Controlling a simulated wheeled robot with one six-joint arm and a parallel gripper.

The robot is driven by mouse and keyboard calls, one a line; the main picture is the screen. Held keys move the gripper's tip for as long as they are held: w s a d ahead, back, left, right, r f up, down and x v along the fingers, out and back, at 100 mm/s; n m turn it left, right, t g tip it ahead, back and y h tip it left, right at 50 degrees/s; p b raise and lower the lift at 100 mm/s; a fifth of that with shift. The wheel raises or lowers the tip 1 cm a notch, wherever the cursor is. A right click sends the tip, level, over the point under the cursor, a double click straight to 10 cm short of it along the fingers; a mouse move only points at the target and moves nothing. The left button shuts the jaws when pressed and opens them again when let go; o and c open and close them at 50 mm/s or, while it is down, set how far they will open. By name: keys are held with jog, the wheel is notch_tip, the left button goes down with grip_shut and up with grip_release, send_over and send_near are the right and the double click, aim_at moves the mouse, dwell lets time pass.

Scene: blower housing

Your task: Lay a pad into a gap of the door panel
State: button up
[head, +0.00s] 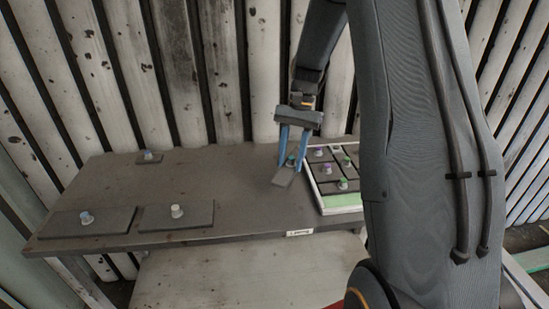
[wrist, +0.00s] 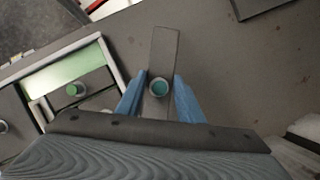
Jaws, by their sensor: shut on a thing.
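My gripper (head: 292,163) is shut on the teal knob of a small narrow grey pad (head: 282,179), just left of the door panel. In the wrist view the gripper (wrist: 160,80) has its blue fingers either side of the knob, and the pad (wrist: 164,50) points away from me. I cannot tell how far the pad is above the table. The door panel (head: 313,189) is a white-rimmed frame at the table's right, holding several dark knobbed pads. A bare green strip shows along its near end, also in the wrist view (wrist: 60,76). My arm hides its right side.
On the grey table (head: 235,190) lie a wide pad with a blue knob (head: 110,222), a pad with a white knob (head: 195,217) and a small pad (head: 149,160) at the back left. The middle of the table is clear. A corrugated wall (head: 200,70) stands behind.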

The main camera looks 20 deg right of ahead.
jog(key=s+d+m+t, duration=0.1)
jog(key=s+d+m, duration=0.2)
jog(key=s+d, duration=0.1)
jog(key=s+d+m+t, duration=0.1)
jog(key=s+d+m, duration=0.3)
jog(key=s+d, duration=0.1)
jog(key=s+d+m+t+y, duration=0.1)
jog(key=s+d+m+t, duration=0.1)
jog(key=s+d+m, duration=0.2)
jog(key=shift+s+d+r, duration=0.35)
jog(key=shift+s+d, duration=0.15)
jog(key=shift+s, duration=0.05)
notch_tip(320, 180, down, 3)
jog(key=shift+d+m+b, duration=0.1)
jog(key=shift+m+b, duration=0.2)
jog(key=shift+b, duration=0.3)
jog(key=shift+s+f+b, duration=0.2)
jog(key=shift+f+b, duration=0.15)
jog(key=shift+f, duration=0.3)
jog(key=shift+p, duration=0.7)
